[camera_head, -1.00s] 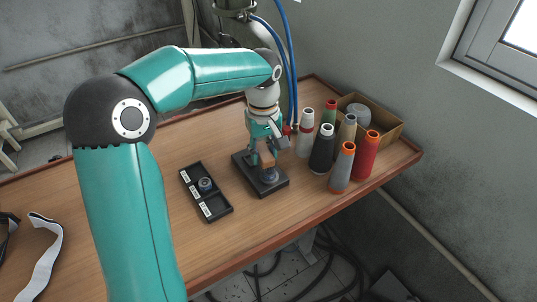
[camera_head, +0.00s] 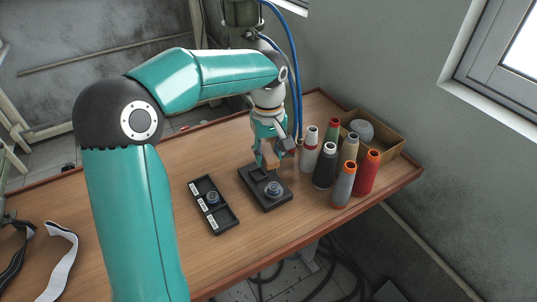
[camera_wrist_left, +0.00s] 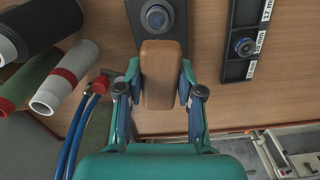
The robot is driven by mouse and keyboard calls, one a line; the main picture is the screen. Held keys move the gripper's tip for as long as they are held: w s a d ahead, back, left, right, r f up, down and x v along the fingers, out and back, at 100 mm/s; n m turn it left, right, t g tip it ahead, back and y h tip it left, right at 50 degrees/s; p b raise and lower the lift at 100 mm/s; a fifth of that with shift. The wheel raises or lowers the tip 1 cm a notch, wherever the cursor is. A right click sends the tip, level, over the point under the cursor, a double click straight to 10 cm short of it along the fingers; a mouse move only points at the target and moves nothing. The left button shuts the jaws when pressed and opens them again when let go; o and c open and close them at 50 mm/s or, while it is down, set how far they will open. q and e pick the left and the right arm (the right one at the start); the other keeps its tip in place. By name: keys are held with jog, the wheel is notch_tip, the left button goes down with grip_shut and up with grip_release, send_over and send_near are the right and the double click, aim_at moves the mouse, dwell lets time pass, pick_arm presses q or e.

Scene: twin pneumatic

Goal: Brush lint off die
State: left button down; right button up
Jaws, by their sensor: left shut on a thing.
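My left gripper (camera_head: 268,158) is shut on a brown wooden block-shaped brush (camera_wrist_left: 163,75). Its underside is hidden in the wrist view. The round metal die (camera_head: 273,189) sits on a black base plate (camera_head: 267,205) and also shows in the left wrist view (camera_wrist_left: 156,18). The brush is over the far edge of the plate in the head view, beside the die and apart from it. Whether the brush touches the plate I cannot tell. Lint on the die is too small to make out. My right gripper is not in view.
A black tray (camera_head: 224,223) with labelled compartments stands left of the plate, a similar round part (camera_head: 212,197) in its middle one. Several thread cones (camera_head: 325,165) and a cardboard box (camera_head: 391,145) stand close on the right. Blue hoses (camera_head: 298,90) hang behind the gripper.

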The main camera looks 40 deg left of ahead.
pick_arm(q)
jog(key=shift+r, duration=0.45)
jog(key=shift+r+p, duration=1.4)
jog(key=shift+r, duration=0.15)
jog(key=shift+f, duration=0.1)
